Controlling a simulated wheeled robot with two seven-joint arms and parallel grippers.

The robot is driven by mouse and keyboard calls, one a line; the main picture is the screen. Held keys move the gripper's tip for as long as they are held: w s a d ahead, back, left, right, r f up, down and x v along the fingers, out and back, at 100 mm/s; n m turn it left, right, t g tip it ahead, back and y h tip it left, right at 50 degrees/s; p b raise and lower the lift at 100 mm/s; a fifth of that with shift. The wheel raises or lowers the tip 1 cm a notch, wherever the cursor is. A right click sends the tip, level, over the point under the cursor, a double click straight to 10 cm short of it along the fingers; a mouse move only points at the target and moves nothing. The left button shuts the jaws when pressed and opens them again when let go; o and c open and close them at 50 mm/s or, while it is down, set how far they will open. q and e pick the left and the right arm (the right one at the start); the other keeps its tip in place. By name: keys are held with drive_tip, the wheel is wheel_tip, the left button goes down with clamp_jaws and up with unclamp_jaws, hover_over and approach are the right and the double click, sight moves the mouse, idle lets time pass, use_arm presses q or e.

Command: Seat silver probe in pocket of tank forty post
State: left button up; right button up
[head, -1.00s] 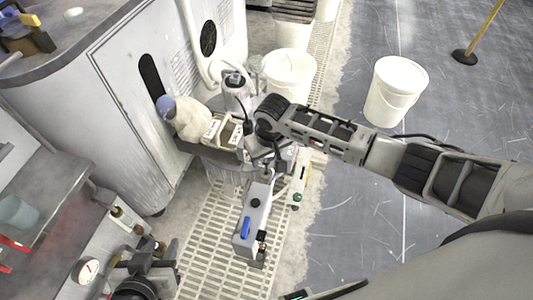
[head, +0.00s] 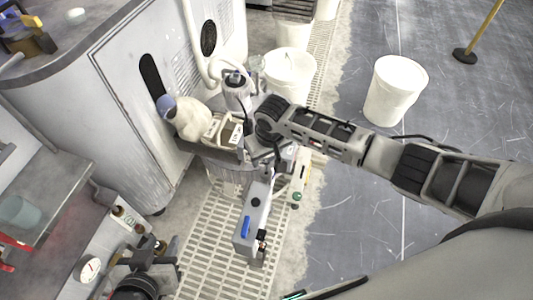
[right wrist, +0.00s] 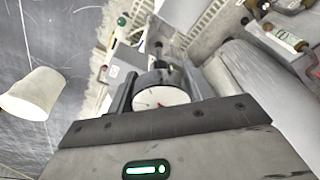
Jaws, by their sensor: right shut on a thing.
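My right gripper (head: 268,160) hangs at the middle of the head view, over the near edge of the grey stand. In the right wrist view my right gripper (right wrist: 160,92) is shut on a round, white-faced dial piece (right wrist: 162,98) with a dark rim. It appears to be the head of the silver probe; its stem is mostly hidden. A grey box-shaped post (head: 255,215), with a round black spot and a blue handle, stands just below the gripper. Its label cannot be read and I cannot tell its pocket. My left gripper (head: 150,268) is at lower left, its jaws unclear.
A cream jug-like thing with a blue cap (head: 188,118) and a beige caddy (head: 228,130) sit left of my right gripper. White buckets (head: 393,92) stand on the floor. A bench with a dial (head: 89,268) is at lower left. The right floor is largely clear.

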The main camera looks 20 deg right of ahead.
sight(267, 171)
drive_tip(key=shift+r, duration=0.1)
drive_tip(key=shift+p, duration=0.35)
idle(0.6)
drive_tip(key=shift+p, duration=0.35)
drive_tip(key=shift+f+b, duration=0.5)
drive_tip(key=shift+f, duration=0.3)
drive_tip(key=shift+f+b, duration=1.4)
drive_tip(key=shift+f, duration=0.9)
drive_tip(key=o, duration=1.1)
